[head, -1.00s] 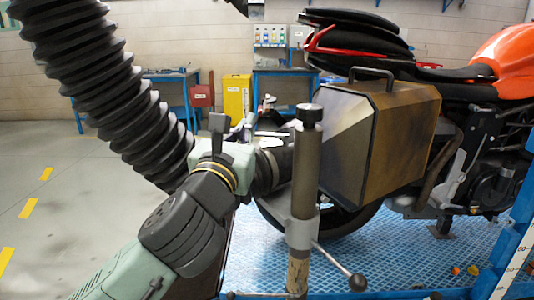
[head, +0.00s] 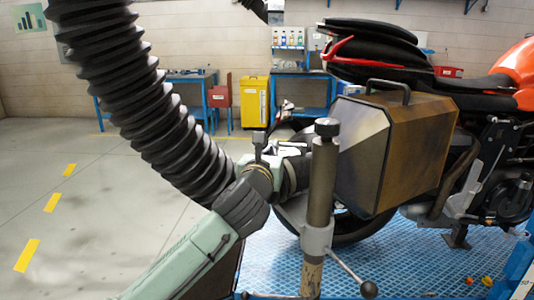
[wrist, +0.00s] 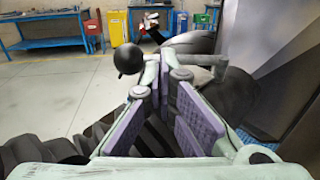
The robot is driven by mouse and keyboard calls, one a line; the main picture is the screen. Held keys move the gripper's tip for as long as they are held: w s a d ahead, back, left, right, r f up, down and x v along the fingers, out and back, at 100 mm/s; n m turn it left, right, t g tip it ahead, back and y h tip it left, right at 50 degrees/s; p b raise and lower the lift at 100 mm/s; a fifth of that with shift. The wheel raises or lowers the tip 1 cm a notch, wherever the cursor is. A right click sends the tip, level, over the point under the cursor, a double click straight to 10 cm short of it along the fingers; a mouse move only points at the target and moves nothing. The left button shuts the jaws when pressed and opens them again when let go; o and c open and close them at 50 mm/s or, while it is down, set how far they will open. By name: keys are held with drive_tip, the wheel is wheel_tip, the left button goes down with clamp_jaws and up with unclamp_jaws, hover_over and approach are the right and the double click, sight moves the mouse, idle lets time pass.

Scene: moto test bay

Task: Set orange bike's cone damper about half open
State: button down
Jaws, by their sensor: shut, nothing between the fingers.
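The orange bike (head: 513,78) stands at the right in the head view. A black corrugated hose (head: 150,105) hangs from the top and runs down behind my arm; it also shows at lower left in the wrist view (wrist: 62,150). A black ball knob (wrist: 128,58) shows just left of my fingertips in the wrist view; I cannot tell if it belongs to the damper. My gripper (wrist: 168,62) has purple finger pads. It is shut and empty, with the knob outside its fingers. The cone and its damper flap are not clearly visible, and the damper's setting cannot be read.
A brown metal case (head: 415,150) is beside the bike's rear. A metal post (head: 320,190) with a ball-ended handle stands in front of it. A yellow cabinet (head: 255,102) and blue benches stand along the back wall. The floor at left is clear.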

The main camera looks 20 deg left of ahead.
drive_tip(key=shift+w+a, duration=0.1)
drive_tip(key=shift+w, duration=0.6)
drive_tip(key=shift+w+a+b, duration=0.2)
drive_tip(key=shift+w+b, duration=0.1)
drive_tip(key=shift+w, duration=0.4)
drive_tip(key=shift+f, duration=0.1)
